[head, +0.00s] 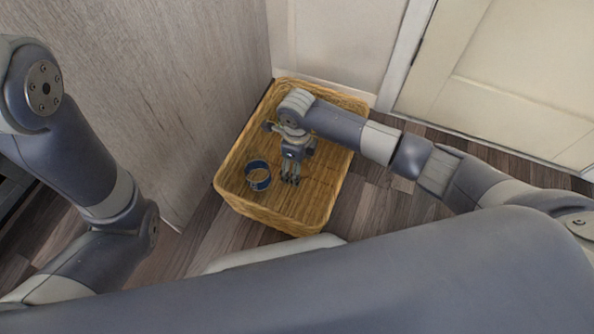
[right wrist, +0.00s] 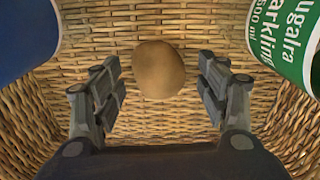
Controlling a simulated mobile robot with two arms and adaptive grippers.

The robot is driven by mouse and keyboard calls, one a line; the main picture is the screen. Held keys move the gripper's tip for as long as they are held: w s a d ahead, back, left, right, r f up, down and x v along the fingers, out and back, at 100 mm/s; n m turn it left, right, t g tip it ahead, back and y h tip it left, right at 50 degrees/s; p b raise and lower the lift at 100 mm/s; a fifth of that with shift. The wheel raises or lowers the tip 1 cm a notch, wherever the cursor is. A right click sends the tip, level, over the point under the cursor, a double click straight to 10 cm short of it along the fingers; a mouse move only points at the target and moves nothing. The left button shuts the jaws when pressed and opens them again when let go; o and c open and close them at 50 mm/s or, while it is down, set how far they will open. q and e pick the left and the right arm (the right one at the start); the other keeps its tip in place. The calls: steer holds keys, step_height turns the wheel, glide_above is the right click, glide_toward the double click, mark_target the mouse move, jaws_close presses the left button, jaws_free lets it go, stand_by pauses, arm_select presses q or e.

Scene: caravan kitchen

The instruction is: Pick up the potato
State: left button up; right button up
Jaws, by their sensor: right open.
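A brown, rounded potato (right wrist: 158,70) lies in the wicker basket, seen in the right wrist view between the fingers and a little ahead of them. My right gripper (right wrist: 162,88) is open, with one finger on each side of the potato and a gap on both sides. In the head view my right gripper (head: 290,178) reaches down into the basket (head: 228,190), and the potato is not visible there, likely hidden by the gripper and arm. My left arm shows at the left of the head view, but its gripper is out of view.
A blue mug-like container (head: 258,175) stands in the basket to the left of my right gripper. A green and white can (right wrist: 285,40) is at the right of the right wrist view. A blue object (right wrist: 25,35) is at its upper left. Wooden panels stand beside and behind the basket.

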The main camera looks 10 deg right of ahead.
steer(key=c, duration=1.2)
steer(key=shift+r, duration=0.1)
